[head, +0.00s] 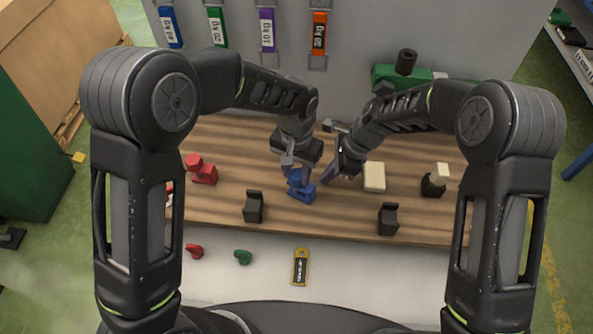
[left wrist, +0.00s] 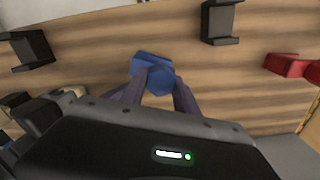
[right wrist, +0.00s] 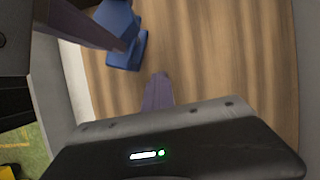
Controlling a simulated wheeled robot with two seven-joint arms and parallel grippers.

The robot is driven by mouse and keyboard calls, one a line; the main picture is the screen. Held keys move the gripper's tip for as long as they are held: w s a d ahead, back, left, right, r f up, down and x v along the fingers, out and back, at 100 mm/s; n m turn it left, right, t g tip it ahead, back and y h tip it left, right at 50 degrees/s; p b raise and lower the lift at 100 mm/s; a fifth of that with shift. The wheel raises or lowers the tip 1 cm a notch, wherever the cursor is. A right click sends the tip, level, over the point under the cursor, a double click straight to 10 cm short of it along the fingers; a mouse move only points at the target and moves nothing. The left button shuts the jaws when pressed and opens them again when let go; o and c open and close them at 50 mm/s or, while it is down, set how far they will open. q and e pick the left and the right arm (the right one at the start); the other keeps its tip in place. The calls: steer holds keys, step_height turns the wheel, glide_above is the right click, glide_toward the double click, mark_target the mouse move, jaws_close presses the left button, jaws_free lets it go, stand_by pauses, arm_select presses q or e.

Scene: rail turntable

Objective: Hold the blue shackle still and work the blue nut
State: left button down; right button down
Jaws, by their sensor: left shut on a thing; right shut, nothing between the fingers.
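The blue shackle (head: 303,193) stands on the wooden bench top near the middle; it also shows in the right wrist view (right wrist: 127,52). My left gripper (head: 292,171) reaches down over it from behind. In the left wrist view its fingers (left wrist: 160,90) straddle the hexagonal blue piece, which looks like the blue nut (left wrist: 158,80); they are shut on it. The fingers partly hide where nut and shackle meet. My right gripper (head: 328,176) is shut and empty, a little right of the shackle. Its fingertips (right wrist: 158,90) are apart from the blue parts in the right wrist view.
A red shackle (head: 204,174) stands to the left. Black blocks (head: 253,207) (head: 388,220) stand at the front edge. A cream block (head: 374,177) and a black piece with a cream top (head: 434,185) are to the right. Red and green parts and a yellow-black tag (head: 300,267) lie in front.

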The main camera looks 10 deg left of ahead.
arm_select(q)
steer(key=n, duration=0.3)
steer(key=c, duration=0.9)
jaws_free()
steer(key=shift+o, duration=0.7)
steer(key=shift+r, duration=2)
steer(key=m, duration=0.5)
steer(key=shift+m, duration=0.4)
